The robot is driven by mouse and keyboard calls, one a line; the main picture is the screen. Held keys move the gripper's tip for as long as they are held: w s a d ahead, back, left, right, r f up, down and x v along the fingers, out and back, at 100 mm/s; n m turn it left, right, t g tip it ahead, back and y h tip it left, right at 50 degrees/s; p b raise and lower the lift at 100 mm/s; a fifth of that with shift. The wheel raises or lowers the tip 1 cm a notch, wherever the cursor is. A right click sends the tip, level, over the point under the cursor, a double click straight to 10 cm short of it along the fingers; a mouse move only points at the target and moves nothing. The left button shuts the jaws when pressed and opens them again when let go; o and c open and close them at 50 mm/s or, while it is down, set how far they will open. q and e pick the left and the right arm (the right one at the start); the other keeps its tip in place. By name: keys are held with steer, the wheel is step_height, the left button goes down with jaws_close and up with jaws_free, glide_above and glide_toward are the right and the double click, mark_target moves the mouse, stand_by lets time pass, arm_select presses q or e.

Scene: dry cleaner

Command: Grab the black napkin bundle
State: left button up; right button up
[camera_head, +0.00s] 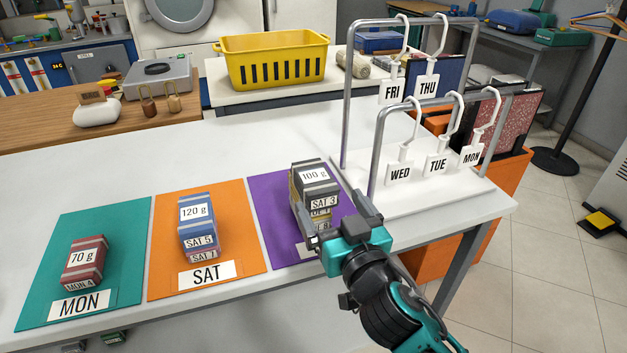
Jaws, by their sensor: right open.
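The black napkin bundle (315,175) is dark grey to black with a "100 g" label on top and "SAT 3" on its front. It lies on top of a stack on the purple mat (270,218). Beneath it are a tan bundle and at least one more, their labels partly hidden. My right gripper (329,203) is open at the front of this stack. The mat's label is mostly hidden by the gripper. My left gripper is not in view.
A blue stack (197,222) is on the orange SAT mat (165,267), and a red bundle (83,262) on the teal MON mat (45,235). A metal rack (346,110) with day-labelled hangers stands close right of the purple mat. The white table (190,160) is clear behind the mats.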

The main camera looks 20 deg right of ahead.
mark_target(318, 182)
steer(key=shift+w+a+p, duration=0.1)
steer(key=shift+w+p, duration=0.25)
steer(key=shift+w, duration=3.4)
steer(key=c, duration=1)
steer(key=shift+c, duration=0.5)
steer(key=shift+r, duration=0.15)
